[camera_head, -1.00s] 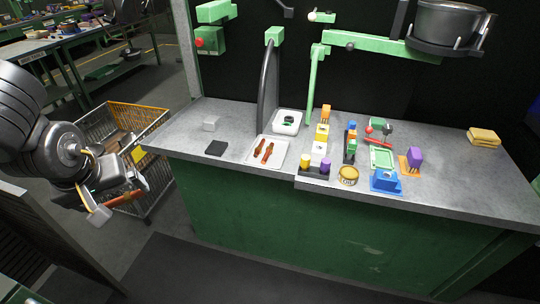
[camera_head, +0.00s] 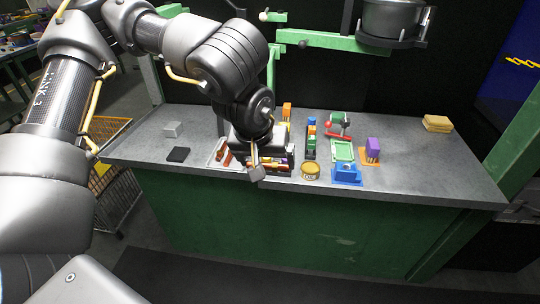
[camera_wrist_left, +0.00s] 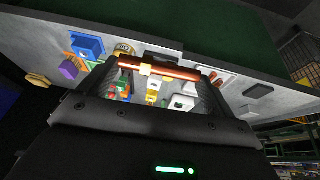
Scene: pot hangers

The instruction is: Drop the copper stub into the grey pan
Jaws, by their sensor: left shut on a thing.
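The copper stub (camera_wrist_left: 170,70) lies crosswise between the fingertips of my left gripper (camera_wrist_left: 158,72) in the left wrist view. That gripper is shut on it. In the head view my left gripper (camera_head: 260,162) is over the front of the bench, and its wrist partly covers the stub. The grey pan (camera_head: 393,20) is a deep round vessel, held in a dark ring on a green arm at the upper right. It is well above the bench, apart from the gripper; its inside is not visible. My right gripper is not in view.
The grey bench (camera_head: 430,180) has free room at its right. Blue (camera_head: 347,174) and purple (camera_head: 373,148) blocks, a yellow tin (camera_head: 310,170) and a pale green tray (camera_head: 343,151) stand right of the gripper. The green arm (camera_head: 330,42) spans above the bench.

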